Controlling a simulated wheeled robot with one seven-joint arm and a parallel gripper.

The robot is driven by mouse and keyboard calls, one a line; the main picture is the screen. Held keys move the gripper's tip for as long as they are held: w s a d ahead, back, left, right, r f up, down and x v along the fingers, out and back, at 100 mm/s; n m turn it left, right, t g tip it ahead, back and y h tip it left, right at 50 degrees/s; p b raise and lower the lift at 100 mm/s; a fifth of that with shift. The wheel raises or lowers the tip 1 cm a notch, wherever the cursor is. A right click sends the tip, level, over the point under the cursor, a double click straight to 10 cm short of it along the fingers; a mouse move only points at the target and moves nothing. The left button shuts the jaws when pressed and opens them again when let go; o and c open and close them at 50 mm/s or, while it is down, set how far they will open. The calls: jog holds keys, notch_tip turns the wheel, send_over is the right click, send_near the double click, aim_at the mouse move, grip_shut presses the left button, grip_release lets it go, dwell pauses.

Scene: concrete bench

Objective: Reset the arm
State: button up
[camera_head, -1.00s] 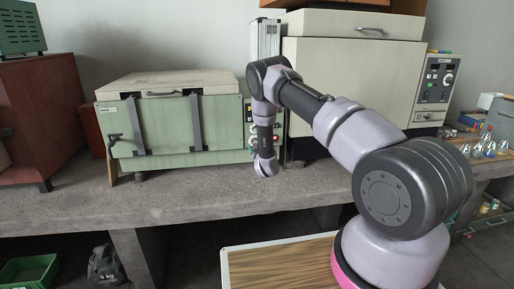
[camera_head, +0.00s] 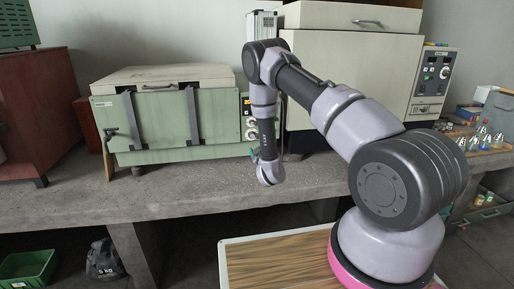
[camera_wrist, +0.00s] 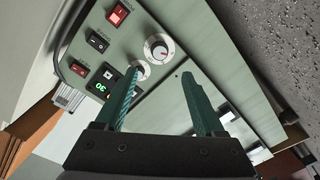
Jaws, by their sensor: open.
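My gripper (camera_wrist: 158,76) is open and empty in the wrist view, its two green fingers apart. Beyond the fingers is the green control panel (camera_wrist: 225,85) with red and black rocker switches, two knobs and a lit green display. In the head view my arm bends down in front of the right end of the green oven (camera_head: 165,122), above the bench. The fingers are mostly hidden behind the wrist there.
The concrete bench (camera_head: 120,198) has bare room in front of the oven. A large cream cabinet oven (camera_head: 350,75) stands behind my arm. Small flasks (camera_head: 482,140) stand at the right. A wood-topped board (camera_head: 270,262) lies below, and a green crate (camera_head: 28,268) is on the floor.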

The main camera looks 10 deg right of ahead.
jog(key=d+r+m+g+h, duration=0.1)
jog(key=d+r+m+g, duration=0.2)
jog(key=r, duration=0.9)
jog(key=d+r+m+h, duration=0.15)
jog(key=r+m, duration=0.35)
jog(key=r, duration=0.6)
jog(key=s+d+r+m+g+y, duration=0.2)
jog(key=s+r, duration=0.4)
jog(key=r, duration=0.3)
jog(key=s+r+m+g+y, duration=0.1)
jog(key=s+r, duration=0.3)
jog(key=s, duration=0.3)
jog(key=s+r+g, duration=0.1)
jog(key=s+r, duration=0.3)
jog(key=s, duration=0.4)
jog(key=s+r+m+g+y, duration=0.1)
jog(key=s+g, duration=0.2)
jog(key=s, duration=1.8)
jog(key=shift+s+a+r, duration=0.2)
jog(key=shift+a+r, duration=0.15)
jog(key=shift+a, duration=0.1)
